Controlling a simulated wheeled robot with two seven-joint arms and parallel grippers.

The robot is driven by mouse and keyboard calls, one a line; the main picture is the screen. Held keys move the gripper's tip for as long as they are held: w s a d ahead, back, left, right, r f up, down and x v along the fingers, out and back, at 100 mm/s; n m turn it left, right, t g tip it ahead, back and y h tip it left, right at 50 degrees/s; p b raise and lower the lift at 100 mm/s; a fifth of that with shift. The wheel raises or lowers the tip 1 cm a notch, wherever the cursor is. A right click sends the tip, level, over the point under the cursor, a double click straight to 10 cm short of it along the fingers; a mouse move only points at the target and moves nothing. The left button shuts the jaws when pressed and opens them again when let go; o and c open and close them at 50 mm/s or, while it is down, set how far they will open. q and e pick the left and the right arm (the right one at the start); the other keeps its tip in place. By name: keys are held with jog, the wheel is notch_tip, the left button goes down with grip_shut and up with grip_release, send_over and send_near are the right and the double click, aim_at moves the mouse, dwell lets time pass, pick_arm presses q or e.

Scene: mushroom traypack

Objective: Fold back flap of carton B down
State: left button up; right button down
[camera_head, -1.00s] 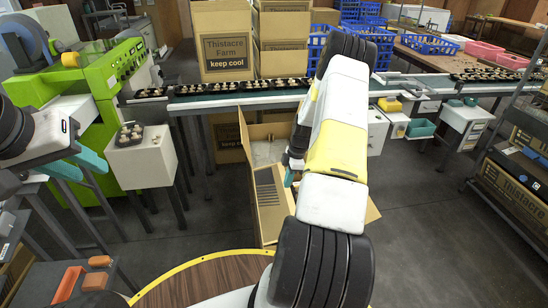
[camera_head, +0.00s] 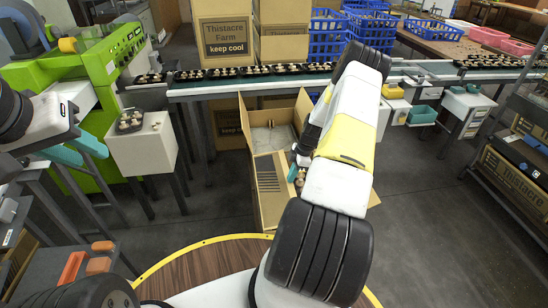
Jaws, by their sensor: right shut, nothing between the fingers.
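An open brown carton (camera_head: 267,205) stands on the floor below the conveyor; I cannot read a letter on it, so I cannot confirm it is carton B. Its left flap (camera_head: 244,122) stands up, and a brown panel (camera_head: 280,116) rises at its far side. A panel with dark stripes faces me at the near side. My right arm covers much of the carton's right side. My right gripper (camera_head: 294,172) is shut and empty, over the carton's right part and partly hidden by its wrist. My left gripper (camera_head: 77,150) is open and empty at the left.
A conveyor (camera_head: 230,85) carrying mushroom trays runs behind the carton. Closed cartons (camera_head: 224,42) and blue crates (camera_head: 327,30) stand behind it. A white stand (camera_head: 142,150) and a green machine (camera_head: 80,60) are at the left, a shelf rack (camera_head: 515,175) at the right. Floor right of the carton is clear.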

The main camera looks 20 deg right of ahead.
jog(key=shift+d+f, duration=0.25)
jog(key=shift+f, duration=0.65)
jog(key=shift+r, duration=0.1)
jog(key=shift+r, duration=0.8)
